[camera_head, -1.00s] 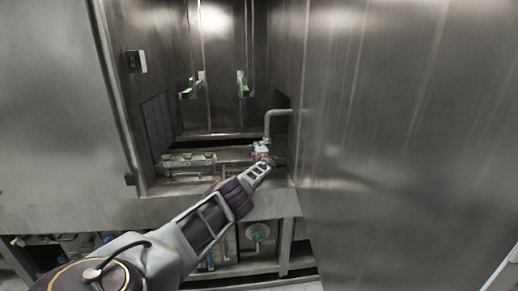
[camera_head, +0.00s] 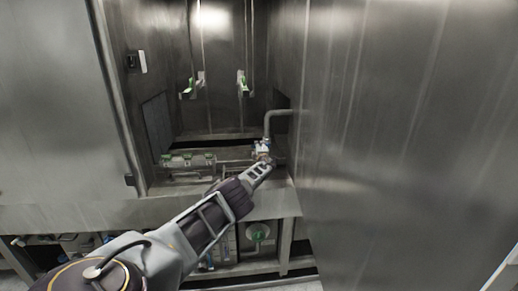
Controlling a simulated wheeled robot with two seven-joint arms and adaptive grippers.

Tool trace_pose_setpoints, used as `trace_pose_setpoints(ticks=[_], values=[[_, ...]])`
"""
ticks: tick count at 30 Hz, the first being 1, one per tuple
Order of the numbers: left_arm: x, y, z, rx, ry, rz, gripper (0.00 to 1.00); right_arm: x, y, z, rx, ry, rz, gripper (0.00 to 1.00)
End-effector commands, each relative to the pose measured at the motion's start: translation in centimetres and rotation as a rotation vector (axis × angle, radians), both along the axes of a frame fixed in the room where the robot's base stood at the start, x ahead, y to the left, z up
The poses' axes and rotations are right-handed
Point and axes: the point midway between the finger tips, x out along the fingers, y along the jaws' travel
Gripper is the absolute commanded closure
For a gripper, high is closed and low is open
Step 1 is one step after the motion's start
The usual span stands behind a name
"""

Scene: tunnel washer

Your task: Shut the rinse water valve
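My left arm comes in from the lower left, and my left gripper (camera_head: 268,162) reaches into the recess of the washer. Its fingertips are at a small valve with a white and blue body (camera_head: 262,147) on the pipework, below a bent grey pipe. The gripper covers part of this valve. Whether the fingers are closed on a handle is too small to tell. I cannot read a label that names the rinse water valve. My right gripper is not in view.
Several green-handled valves (camera_head: 188,158) sit on a manifold left of my gripper. A round green valve (camera_head: 259,232) is below the ledge. A large steel panel (camera_head: 410,130) closes off the right side.

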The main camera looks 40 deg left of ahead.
Motion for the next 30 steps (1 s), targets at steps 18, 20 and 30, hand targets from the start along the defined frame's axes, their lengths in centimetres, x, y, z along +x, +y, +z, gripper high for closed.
trace_pose_setpoints(ticks=[18,20,30], values=[[-0.09,0.12,-0.19,-0.015,-0.016,0.003,0.59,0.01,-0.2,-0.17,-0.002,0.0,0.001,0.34],[-0.09,0.13,-0.3,-0.023,-0.025,0.003,0.59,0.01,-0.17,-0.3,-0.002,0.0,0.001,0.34],[-0.12,0.16,-0.59,-0.059,-0.067,0.003,0.59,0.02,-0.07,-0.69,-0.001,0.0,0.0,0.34]])
